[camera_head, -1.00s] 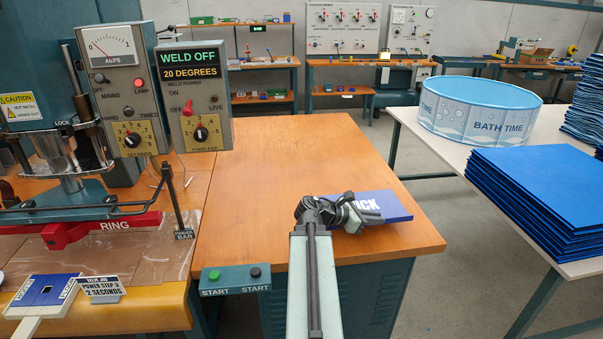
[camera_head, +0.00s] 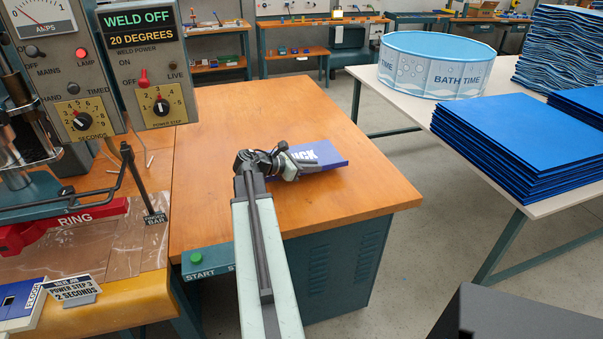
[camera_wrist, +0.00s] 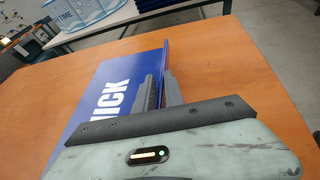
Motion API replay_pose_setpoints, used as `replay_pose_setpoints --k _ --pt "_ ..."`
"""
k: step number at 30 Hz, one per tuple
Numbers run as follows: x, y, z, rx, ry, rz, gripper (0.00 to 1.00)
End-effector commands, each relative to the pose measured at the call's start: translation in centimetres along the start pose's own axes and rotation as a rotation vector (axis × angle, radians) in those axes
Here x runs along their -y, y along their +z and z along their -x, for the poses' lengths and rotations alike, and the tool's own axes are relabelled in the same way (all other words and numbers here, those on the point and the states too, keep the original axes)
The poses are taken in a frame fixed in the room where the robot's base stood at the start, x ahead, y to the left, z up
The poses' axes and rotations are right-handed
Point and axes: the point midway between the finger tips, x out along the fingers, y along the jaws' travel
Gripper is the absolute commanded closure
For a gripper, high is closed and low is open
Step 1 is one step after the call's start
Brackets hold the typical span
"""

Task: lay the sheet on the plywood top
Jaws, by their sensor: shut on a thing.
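A blue sheet (camera_head: 325,155) with large white letters is held over the plywood top (camera_head: 230,130), an orange-brown wooden surface. My gripper (camera_head: 292,162) is shut on the sheet's near edge. In the wrist view the jaws (camera_wrist: 162,85) pinch the sheet (camera_wrist: 105,95), whose lettered face shows to their left and a narrow blue part behind them. The sheet looks tilted there. The bare plywood top (camera_wrist: 235,90) shows to the right. I cannot tell whether the sheet's lower edge touches the wood. Part of the lettering is hidden behind my gripper.
The welding machine with its control boxes (camera_head: 150,70) and red ring bar stands at left. A START button box (camera_head: 205,262) sits at the top's front edge. At right, a white table (camera_head: 415,115) bears a paddling pool (camera_head: 435,65) and blue sheet stacks (camera_head: 520,150). Much of the wood is clear.

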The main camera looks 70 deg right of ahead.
Motion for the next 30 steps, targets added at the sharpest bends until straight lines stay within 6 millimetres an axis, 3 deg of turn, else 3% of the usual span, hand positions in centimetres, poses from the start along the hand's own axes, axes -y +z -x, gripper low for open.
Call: replay_pose_setpoints --k 6,13,14,16,26,30 --pt "0.2 -3.4 -2.3 0.001 -0.013 -0.006 1.0" --pt "-0.1 -3.2 -1.9 0.0 -0.007 -0.003 1.0" --pt "-0.1 -3.2 -1.8 -0.001 -0.006 -0.003 0.81" --pt "-0.1 -3.2 -1.8 -0.001 -0.006 -0.003 0.64" --pt "-0.1 -3.1 -1.6 0.0 -0.006 -0.003 0.64" --pt "-0.1 -2.9 0.3 0.0 -0.004 -0.003 0.64"
